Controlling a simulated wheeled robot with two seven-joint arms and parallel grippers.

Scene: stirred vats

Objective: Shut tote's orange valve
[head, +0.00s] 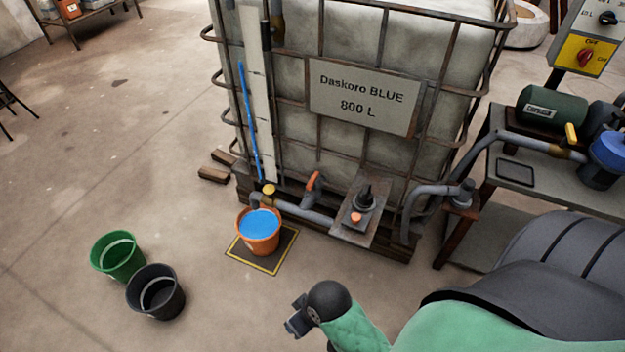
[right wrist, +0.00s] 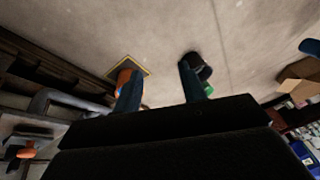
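The tote (head: 290,150) is a white tank in a rusty cage with a sign reading "Daskoro BLUE 800 L". Its orange valve handle (head: 314,181) sticks up from the grey outlet pipe (head: 305,213) at the tote's foot, at an angle across the pipe. An orange bucket (head: 258,236) with blue liquid stands below the pipe's left end. My right gripper (head: 298,318) is in front of the tote, well short of the handle. In the right wrist view its two fingers (right wrist: 160,82) are apart with nothing between them. My left gripper is not in view.
The bucket stands on a yellow-edged mat (head: 235,257). Green (head: 112,262) and black (head: 150,305) buckets stand on the floor at left. A plate with a black knob and orange button (head: 356,217) is right of the handle. A pump bench (head: 510,180) stands at right.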

